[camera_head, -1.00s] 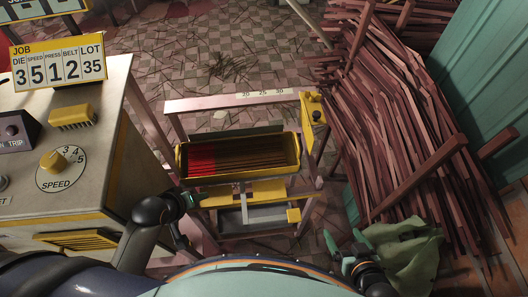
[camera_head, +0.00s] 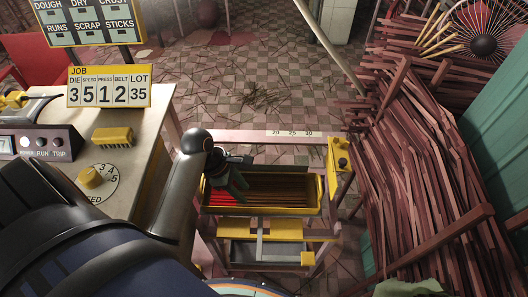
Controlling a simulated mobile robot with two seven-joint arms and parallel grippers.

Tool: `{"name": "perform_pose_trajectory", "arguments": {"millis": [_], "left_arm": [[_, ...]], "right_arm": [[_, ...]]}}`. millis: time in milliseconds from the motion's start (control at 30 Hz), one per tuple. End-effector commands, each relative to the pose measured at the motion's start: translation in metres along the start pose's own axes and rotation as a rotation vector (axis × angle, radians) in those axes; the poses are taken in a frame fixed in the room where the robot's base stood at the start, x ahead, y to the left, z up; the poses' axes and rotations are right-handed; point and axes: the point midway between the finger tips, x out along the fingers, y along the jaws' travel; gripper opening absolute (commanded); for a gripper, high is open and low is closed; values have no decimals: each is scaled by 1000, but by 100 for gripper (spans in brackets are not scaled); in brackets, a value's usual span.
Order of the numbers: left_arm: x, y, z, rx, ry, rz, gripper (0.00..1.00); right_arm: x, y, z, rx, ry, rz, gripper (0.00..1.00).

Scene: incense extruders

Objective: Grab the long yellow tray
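The long yellow tray (camera_head: 285,211) lies across the pale frame stand in the middle of the head view. It has yellow walls, a red patch inside at its left and brown thin lengths along the rest. My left gripper (camera_head: 229,186) is over the left part of the tray, its green fingers apart and pointing down toward the red patch. It hides the tray's back left corner. I cannot tell whether the fingers touch the tray. My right gripper is out of view.
The bench with the job board (camera_head: 110,86) and speed dial (camera_head: 90,177) stands at the left. A yellow post block (camera_head: 341,156) rises beside the tray's right end. A large heap of brown sticks (camera_head: 420,170) fills the right. Open tiled floor lies behind the stand.

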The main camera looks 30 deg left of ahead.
Motion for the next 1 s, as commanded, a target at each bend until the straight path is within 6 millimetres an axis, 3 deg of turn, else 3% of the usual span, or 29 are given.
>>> {"name": "perform_pose_trajectory", "arguments": {"millis": [167, 500, 733, 1000], "left_arm": [[6, 2, 2, -80, -19, -13, 39], [62, 2, 3, -79, -17, -13, 39], [78, 1, 5, -77, -17, -12, 39], [115, -1, 10, -78, -17, -12, 39]], "right_arm": [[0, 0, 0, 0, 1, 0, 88], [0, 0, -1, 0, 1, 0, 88], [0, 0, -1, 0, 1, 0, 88], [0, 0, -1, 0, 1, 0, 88]]}}
